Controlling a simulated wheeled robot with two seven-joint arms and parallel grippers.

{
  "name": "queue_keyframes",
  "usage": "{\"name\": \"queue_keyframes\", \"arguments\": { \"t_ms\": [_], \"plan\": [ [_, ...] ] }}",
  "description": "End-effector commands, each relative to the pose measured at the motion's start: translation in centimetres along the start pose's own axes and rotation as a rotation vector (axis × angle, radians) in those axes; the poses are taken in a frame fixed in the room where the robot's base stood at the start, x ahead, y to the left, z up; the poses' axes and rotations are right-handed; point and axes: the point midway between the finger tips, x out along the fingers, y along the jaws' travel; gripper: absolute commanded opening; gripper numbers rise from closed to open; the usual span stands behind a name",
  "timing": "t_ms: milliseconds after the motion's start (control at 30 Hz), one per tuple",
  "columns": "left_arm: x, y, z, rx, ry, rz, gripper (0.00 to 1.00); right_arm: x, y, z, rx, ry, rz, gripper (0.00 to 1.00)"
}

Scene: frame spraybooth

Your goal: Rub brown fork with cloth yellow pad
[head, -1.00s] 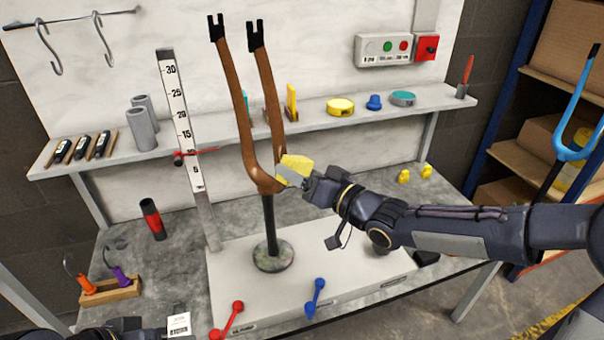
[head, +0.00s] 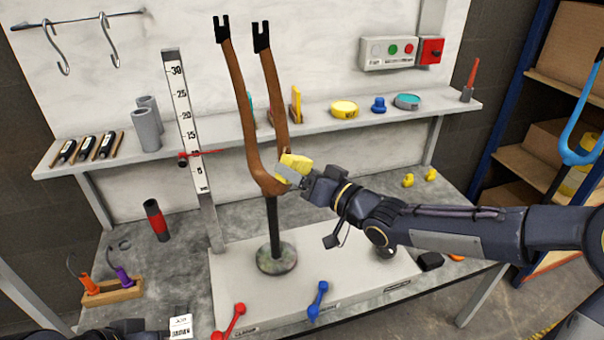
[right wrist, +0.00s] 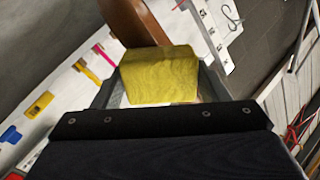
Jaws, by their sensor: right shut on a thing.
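The brown fork (head: 252,130) stands upright on a dark post with a round base (head: 277,258), its two black-tipped prongs pointing up. My right gripper (head: 293,175) is shut on the yellow cloth pad (head: 295,163) at the lower right of the fork, by the bend where the prongs join. In the right wrist view the yellow pad (right wrist: 160,75) sits between the fingers, with the brown fork (right wrist: 133,22) right behind it. Whether pad and fork touch is hard to tell. My left gripper (head: 180,325) shows only partly at the bottom edge, near a small white labelled block; its fingers are unclear.
A ruler post (head: 186,125) with a red pointer stands left of the fork. The shelf (head: 320,122) behind holds tapes and grey cylinders. Red (head: 229,322) and blue (head: 318,300) handles stick out at the front. A blue fork (head: 585,110) stands at the right.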

Motion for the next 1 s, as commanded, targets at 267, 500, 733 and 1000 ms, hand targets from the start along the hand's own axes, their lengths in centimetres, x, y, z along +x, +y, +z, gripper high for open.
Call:
{"name": "queue_keyframes", "arguments": {
  "t_ms": [267, 500, 733, 1000],
  "plan": [
    [0.1, 0.0, 0.0, 0.000, 0.000, 0.000, 0.48, 0.4, -0.1, -0.1, 0.000, 0.001, -0.001, 0.49],
    [-1.0, 0.5, -0.5, 0.000, 0.000, 0.000, 0.48, 0.4, -0.8, -1.4, -0.001, 0.001, 0.000, 0.49],
    [-2.5, 1.2, -1.3, 0.000, 0.000, 0.000, 0.48, 0.3, -1.8, -3.2, -0.001, 0.001, 0.000, 0.49],
    [-2.6, 1.2, -1.3, 0.000, 0.000, 0.000, 0.48, 0.6, -2.0, -3.5, 0.000, 0.001, -0.001, 0.49]
  ]
}}
